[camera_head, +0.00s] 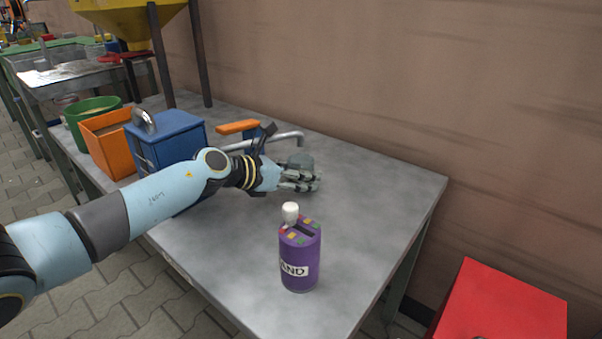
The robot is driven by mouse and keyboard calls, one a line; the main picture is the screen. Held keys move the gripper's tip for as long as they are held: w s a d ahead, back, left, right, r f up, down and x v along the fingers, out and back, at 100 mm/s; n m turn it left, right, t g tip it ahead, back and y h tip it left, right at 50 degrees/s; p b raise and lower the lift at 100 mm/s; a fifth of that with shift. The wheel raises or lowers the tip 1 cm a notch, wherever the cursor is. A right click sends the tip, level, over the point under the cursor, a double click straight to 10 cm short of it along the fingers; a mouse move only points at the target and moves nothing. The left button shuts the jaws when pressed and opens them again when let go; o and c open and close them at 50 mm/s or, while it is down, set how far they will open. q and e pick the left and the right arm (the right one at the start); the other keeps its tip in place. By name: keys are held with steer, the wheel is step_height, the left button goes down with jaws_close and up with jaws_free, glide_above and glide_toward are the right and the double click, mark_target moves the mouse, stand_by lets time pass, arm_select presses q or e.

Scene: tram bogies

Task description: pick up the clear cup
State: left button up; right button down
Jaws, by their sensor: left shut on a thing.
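The clear cup (300,159) stands on the grey metal table, toward its back right; it looks greyish and see-through. My left gripper (305,180) reaches in from the left and its fingers are shut on the cup. The fingers and hand cover the cup's lower part, so I cannot tell whether it touches the table top. My right gripper is not in view.
A purple bottle (300,262) with a white top stands in front of the gripper. A blue box (168,140), an orange box (105,150) and a green bucket (92,108) stand left. The table's right part (385,190) is clear. A red box (500,305) is at lower right.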

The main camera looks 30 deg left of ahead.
mark_target(303, 162)
arm_select(q)
steer(key=shift+c, duration=1)
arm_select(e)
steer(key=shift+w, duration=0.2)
